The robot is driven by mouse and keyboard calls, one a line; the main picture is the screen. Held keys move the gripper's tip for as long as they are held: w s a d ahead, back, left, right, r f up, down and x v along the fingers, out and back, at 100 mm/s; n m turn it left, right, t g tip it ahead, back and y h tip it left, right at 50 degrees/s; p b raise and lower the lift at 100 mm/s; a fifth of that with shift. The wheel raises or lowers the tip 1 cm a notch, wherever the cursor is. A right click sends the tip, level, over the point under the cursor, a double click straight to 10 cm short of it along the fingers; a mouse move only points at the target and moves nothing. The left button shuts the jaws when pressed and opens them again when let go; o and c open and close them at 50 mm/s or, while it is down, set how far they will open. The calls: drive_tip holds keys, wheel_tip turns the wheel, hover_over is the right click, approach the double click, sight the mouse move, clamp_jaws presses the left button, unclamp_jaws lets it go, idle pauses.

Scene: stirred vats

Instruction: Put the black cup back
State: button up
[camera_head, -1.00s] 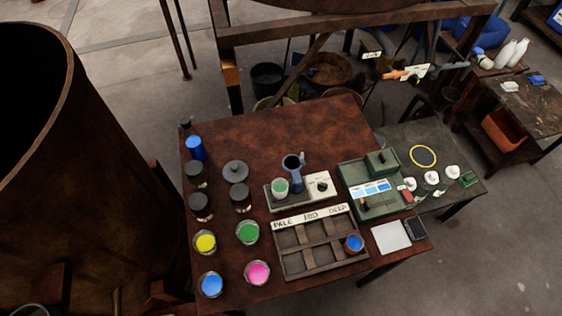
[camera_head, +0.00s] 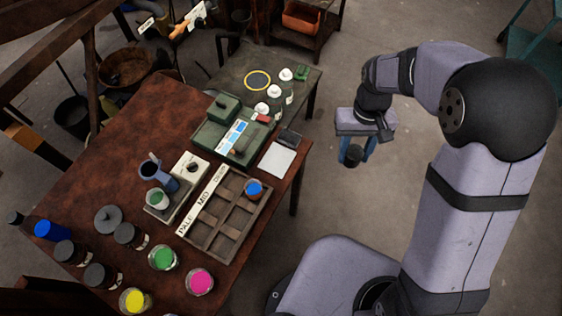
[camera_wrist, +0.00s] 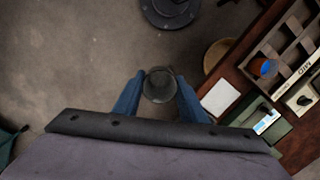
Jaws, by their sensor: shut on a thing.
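The black cup (camera_head: 352,156) is held between the two blue fingers of my gripper (camera_head: 357,150). In the wrist view, the cup (camera_wrist: 158,86) shows as a dark round shape pinched between the fingertips (camera_wrist: 158,92). The gripper is beyond the table's right edge, with bare floor behind it in the head view. The inside of the cup cannot be made out.
On the brown table (camera_head: 110,165) stand a wooden tray marked PALE, MID, DEEP (camera_head: 210,232) with a blue-filled cup (camera_head: 254,190), a stirrer unit (camera_head: 190,168), a green case (camera_head: 222,142) and a white card (camera_head: 278,160). Paint pots and dark jars (camera_head: 103,276) crowd the front left.

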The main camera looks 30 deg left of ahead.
drive_tip(key=s+a+f+n+b, duration=0.3)
drive_tip(key=s+a+n, duration=0.4)
drive_tip(key=s+a, duration=0.85)
drive_tip(key=shift+s+a+r+n+t+b, duration=0.4)
drive_tip(key=shift+s+a+n+b, duration=0.7)
drive_tip(key=shift+s, duration=3.6)
drive_tip(key=shift+s+a+r+n+t+b, duration=0.45)
drive_tip(key=shift+s+a+n, duration=1.15)
drive_tip(key=shift+s, duration=3.05)
drive_tip(key=shift+h, duration=0.3)
drive_tip(key=shift+f+p, duration=0.95)
drive_tip(key=shift+f, duration=4.05)
drive_tip(key=shift+f, duration=0.1)
